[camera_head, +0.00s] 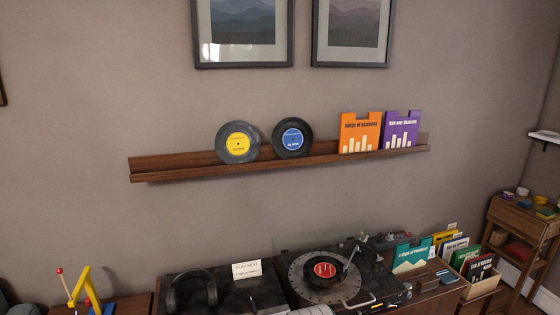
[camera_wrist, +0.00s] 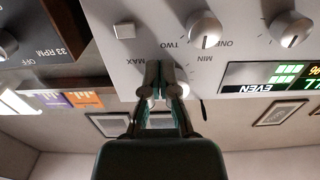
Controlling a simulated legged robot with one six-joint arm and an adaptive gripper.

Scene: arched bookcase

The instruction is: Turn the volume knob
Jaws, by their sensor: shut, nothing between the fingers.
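In the wrist view, which looks upside down, a pale grey equipment panel (camera_wrist: 160,40) fills the upper middle. The words MAX and MIN are printed on either side of my gripper (camera_wrist: 160,68). Its fingers are together and empty, with their tips in front of the panel between these two words. The fingers hide most of the area where a knob with these marks would be, so I cannot tell whether they touch it. A silver knob (camera_wrist: 204,28) by the words ONE and TWO shows clearly above. My gripper cannot be made out in the head view.
Another silver knob (camera_wrist: 290,28) and a lit green display (camera_wrist: 270,76) are at right in the wrist view. A square button (camera_wrist: 124,31) is at left. In the head view, a turntable (camera_head: 300,275), headphones (camera_head: 192,292) and record sleeves (camera_head: 412,255) crowd the cabinet top.

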